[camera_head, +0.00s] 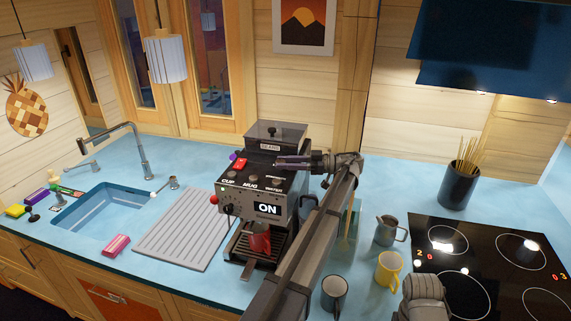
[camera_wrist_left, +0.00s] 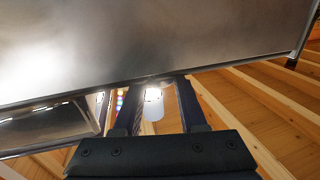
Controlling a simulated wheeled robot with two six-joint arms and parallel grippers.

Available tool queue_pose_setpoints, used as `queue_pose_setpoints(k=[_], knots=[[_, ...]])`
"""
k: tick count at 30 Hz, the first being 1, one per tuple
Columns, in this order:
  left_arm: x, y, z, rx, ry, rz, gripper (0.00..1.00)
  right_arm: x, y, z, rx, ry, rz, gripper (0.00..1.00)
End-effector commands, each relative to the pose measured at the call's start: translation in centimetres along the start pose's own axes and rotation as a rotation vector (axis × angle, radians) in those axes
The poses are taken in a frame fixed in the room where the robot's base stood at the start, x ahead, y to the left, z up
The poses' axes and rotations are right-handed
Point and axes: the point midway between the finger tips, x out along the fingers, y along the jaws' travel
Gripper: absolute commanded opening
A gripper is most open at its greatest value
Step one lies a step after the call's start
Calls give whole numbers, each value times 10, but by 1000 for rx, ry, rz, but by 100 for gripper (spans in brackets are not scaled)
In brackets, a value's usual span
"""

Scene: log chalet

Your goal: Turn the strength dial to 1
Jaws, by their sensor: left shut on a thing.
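The coffee machine (camera_head: 262,190) stands on the blue counter, with an "ON" display and "CUP" and "MUG" labels on its front. A small dark round knob (camera_head: 226,210) sits at the front's lower left; I cannot read whether it is the strength dial. My left gripper (camera_head: 278,162) lies across the machine's upper front, pointing left. The left wrist view shows its fingers (camera_wrist_left: 156,84) apart, their tips at the edge of a grey metal panel (camera_wrist_left: 150,45). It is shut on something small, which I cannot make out.
A red mug (camera_head: 260,239) stands on the drip tray. The ribbed drainer (camera_head: 178,232) and sink (camera_head: 100,208) are left. A dark mug (camera_head: 334,293), yellow mug (camera_head: 388,268), metal jug (camera_head: 385,231) and black hob (camera_head: 480,255) are right. My left arm crosses the centre.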

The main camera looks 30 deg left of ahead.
Motion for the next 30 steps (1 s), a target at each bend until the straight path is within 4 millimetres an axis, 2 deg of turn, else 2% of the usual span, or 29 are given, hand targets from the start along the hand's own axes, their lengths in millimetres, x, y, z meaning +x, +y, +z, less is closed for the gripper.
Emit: queue_pose_setpoints(k=[18, 19, 27, 30], knots=[[0, 0, 0, 0, 0, -38, 0, 0, 0, 0, 0, 0, 0, 50], [0, 0, 0, 0, 0, -38, 42, 0, 0, 0, 0, 0, 0, 50], [0, 0, 0, 0, 0, -38, 71, 0, 0, 0, 0, 0, 0, 50], [0, 1, 0, 0, 0, -38, 71, 0, 0, 0, 0, 0, 0, 50]])
